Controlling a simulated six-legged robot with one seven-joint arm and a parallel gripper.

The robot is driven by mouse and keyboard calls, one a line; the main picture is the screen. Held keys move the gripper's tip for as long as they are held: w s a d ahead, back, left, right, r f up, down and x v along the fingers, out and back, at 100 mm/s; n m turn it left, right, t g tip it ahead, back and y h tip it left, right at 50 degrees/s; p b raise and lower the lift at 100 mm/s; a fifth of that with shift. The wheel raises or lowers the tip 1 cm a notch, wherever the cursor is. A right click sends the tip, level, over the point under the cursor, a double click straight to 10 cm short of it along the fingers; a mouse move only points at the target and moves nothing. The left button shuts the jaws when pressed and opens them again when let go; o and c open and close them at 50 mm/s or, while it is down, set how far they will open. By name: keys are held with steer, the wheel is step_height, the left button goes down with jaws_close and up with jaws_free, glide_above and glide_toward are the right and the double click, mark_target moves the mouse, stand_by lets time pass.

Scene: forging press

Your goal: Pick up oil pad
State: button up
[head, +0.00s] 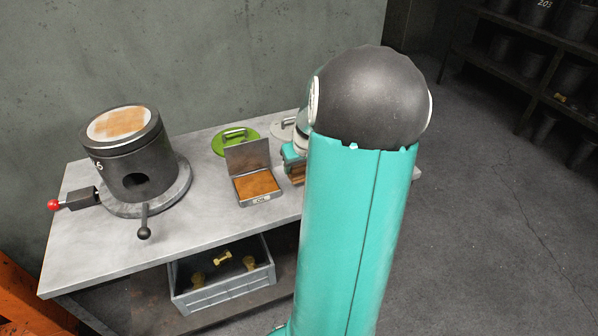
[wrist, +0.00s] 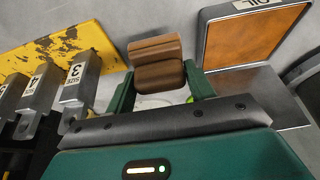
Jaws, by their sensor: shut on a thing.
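My gripper (wrist: 160,76) is shut on a brown ridged block, which looks like the oil pad (wrist: 157,50), with one green finger on each side of it. In the head view my gripper (head: 293,160) is over the table, just right of the open oil box, and is partly hidden by my arm. A little of the brown pad (head: 297,174) shows below it. I cannot tell whether the pad touches the table. The oil box (head: 262,199) has a raised lid and an orange-brown bed; its OIL label shows in the wrist view.
A dark cylinder (head: 130,150) with levers stands at the table's left. A green lid (head: 228,146) and a pale disc (head: 281,129) lie behind the oil box. A grey crate (head: 225,292) with brass pieces is below. Numbered grey blocks (wrist: 85,75) stand by a yellow plate (wrist: 60,50).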

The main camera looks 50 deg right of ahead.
steer(key=s+a+r, duration=0.2)
steer(key=a+r, duration=0.2)
steer(key=a, duration=0.2)
steer(key=s+a+r, duration=0.3)
steer(key=a+r, duration=0.2)
steer(key=a, duration=0.1)
steer(key=shift+s+a+r, duration=0.25)
steer(key=shift+a+r, duration=0.05)
steer(key=shift+a, duration=0.1)
steer(key=o, duration=0.4)
steer(key=shift+c, duration=0.8)
